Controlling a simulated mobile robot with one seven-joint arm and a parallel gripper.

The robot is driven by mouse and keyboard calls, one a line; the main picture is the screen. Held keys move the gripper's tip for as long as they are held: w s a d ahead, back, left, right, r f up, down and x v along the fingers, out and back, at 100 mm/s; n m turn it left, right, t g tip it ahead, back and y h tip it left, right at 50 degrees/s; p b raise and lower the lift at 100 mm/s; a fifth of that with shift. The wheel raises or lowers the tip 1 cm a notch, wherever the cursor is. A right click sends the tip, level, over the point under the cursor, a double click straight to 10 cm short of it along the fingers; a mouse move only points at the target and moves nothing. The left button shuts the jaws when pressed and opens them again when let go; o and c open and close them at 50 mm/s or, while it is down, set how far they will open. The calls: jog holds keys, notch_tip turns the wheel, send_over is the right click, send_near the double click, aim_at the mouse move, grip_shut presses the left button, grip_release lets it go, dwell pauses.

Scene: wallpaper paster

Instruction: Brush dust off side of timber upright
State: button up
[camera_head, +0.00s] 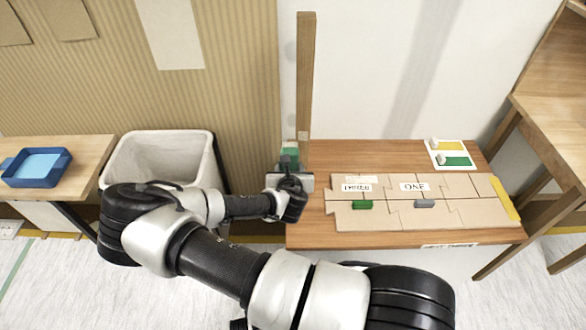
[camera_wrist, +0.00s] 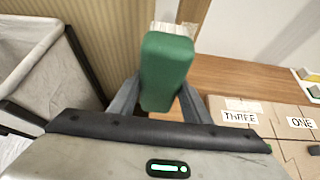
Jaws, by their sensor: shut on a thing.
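The timber upright (camera_head: 306,75) is a tall narrow brown post at the back left corner of the wooden table. Faint grey patches (camera_head: 290,50) show along its left edge; I cannot tell if they lie on the post or behind it. My gripper (camera_head: 289,163) is low by the foot of the upright, on its left, shut on a brush. The brush has a green handle (camera_wrist: 167,70) between both fingers and pale bristles (camera_wrist: 172,28) pointing away from me. The bristles look close to the upright; whether they touch it is unclear.
The wooden table (camera_head: 400,238) carries fitted tan boards (camera_head: 460,212), labels, a green block (camera_head: 362,204) and a grey block (camera_head: 424,203). A lined white bin (camera_head: 160,160) stands left of my gripper. A blue tray (camera_head: 38,167) sits on the far-left table.

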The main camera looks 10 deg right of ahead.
jog(key=shift+r, duration=0.35)
jog(key=shift+w, duration=0.15)
jog(key=w, duration=0.2)
jog(key=w+d, duration=0.1)
jog(key=w, duration=0.1)
jog(key=shift+w+b, duration=0.15)
jog(key=shift+b, duration=0.2)
jog(key=shift+w+d, duration=0.15)
jog(key=shift+w, duration=0.7)
jog(key=shift+w+d, duration=0.25)
jog(key=shift+w, duration=0.95)
dwell(1.0)
jog(key=shift+w+r, duration=0.1)
jog(key=shift+w, duration=0.1)
dwell(0.4)
jog(key=shift+s, duration=0.2)
dwell(0.7)
jog(key=shift+w, duration=0.1)
dwell(0.4)
